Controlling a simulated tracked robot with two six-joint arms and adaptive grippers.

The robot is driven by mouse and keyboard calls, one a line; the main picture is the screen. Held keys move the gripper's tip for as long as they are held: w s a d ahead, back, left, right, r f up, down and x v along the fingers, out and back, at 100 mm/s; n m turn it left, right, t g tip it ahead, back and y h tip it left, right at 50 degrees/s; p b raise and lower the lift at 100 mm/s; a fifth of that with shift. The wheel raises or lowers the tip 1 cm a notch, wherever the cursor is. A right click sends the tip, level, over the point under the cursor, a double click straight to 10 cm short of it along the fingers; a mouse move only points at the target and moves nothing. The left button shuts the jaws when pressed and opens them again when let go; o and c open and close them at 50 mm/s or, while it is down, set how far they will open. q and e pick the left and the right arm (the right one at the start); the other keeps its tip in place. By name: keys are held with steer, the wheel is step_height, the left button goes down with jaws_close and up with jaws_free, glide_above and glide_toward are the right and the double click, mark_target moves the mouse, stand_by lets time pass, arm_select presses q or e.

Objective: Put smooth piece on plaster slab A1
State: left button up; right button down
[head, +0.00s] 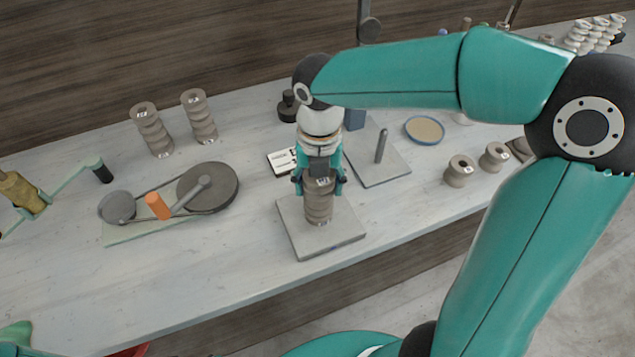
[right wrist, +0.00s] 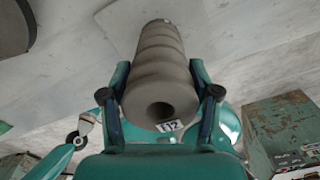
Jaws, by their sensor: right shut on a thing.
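My right gripper (head: 319,181) is shut on a grey-brown clay piece (head: 319,205), a hollow column with rounded rings. The piece is upright over a square pale plaster slab (head: 345,239) at the front edge of the bench. I cannot tell whether its lower end touches the slab. A second slab (head: 364,170) with an upright grey peg (head: 381,147) lies behind to the right. No A1 mark is legible. My left gripper is not in view.
Two ringed columns (head: 151,130) (head: 199,116) stand at the back left. Two short spools (head: 458,171) (head: 494,156) and a round dish (head: 424,130) are at right.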

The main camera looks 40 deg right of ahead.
steer(key=shift+c, duration=1.2)
jaws_free()
step_height(320, 180, up, 12)
steer(key=shift+r+p, duration=0.1)
steer(key=shift+p, duration=0.4)
